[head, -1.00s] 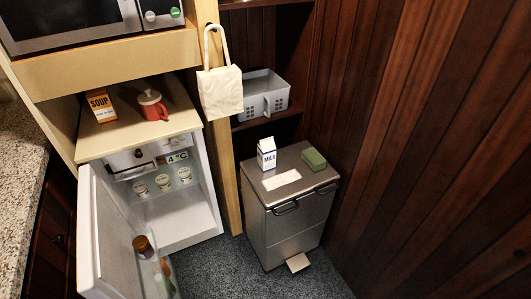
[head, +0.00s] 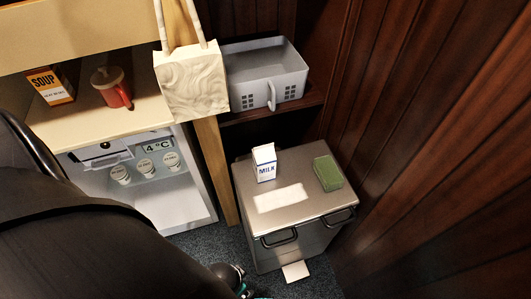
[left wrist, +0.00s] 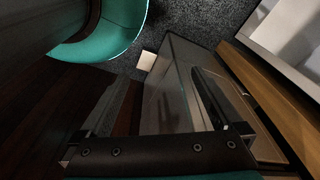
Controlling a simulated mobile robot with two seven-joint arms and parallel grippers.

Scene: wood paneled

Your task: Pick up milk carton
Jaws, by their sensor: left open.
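The milk carton (head: 264,162) is a small white box with blue lettering. It stands upright on the left back part of the metal bin's lid (head: 258,223) in the head view. I cannot make it out in the left wrist view. My right gripper is in neither view.
A green block (head: 327,173) and a white label (head: 281,198) are on the bin lid. A grey basket (head: 262,72) sits on a shelf behind. A cloth bag (head: 192,83) hangs at the left, near the fridge (head: 150,190). Wood panels (head: 440,150) close the right side.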

